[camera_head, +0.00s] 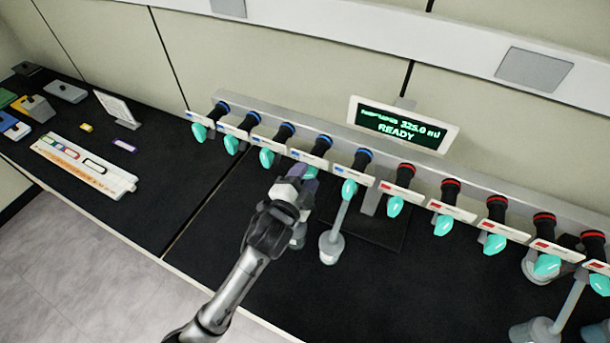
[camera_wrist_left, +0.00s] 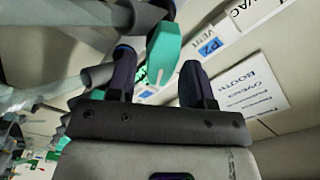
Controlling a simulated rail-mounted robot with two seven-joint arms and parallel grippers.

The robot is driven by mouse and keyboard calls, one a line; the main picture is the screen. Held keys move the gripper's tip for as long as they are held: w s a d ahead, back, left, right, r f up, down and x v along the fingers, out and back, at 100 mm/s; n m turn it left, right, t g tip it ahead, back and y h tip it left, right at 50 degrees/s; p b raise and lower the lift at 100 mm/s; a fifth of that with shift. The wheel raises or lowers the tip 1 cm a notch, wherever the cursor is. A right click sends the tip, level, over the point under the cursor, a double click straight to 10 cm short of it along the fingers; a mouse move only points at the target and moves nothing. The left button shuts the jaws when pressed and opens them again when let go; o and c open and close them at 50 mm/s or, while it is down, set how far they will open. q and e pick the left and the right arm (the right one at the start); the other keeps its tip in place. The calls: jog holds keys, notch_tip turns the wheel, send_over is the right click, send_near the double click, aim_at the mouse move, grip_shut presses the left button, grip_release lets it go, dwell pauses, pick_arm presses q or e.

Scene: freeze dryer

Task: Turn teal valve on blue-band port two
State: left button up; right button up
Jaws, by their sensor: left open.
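The manifold has several blue-band ports in its left half, each with a teal valve hanging below. My left gripper (camera_head: 304,180) is at the fourth blue-band port (camera_head: 318,147) from the left and hides that port's valve in the head view. In the left wrist view, the teal valve (camera_wrist_left: 163,48) shows between and beyond the fingertips of the open left gripper (camera_wrist_left: 157,68). A label reading P2 VENT (camera_wrist_left: 208,48) is beside this valve. I cannot tell whether the fingers touch it. My right gripper is not in view.
Neighbouring teal valves (camera_head: 266,157) and (camera_head: 349,188) hang close on both sides. A grey stand (camera_head: 331,246) is just right of my gripper. Red-band ports (camera_head: 405,170) continue right. A READY display (camera_head: 403,124) stands behind.

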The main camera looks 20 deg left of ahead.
pick_arm(q)
jog(key=shift+c, duration=0.2)
grip_shut()
dwell(0.3)
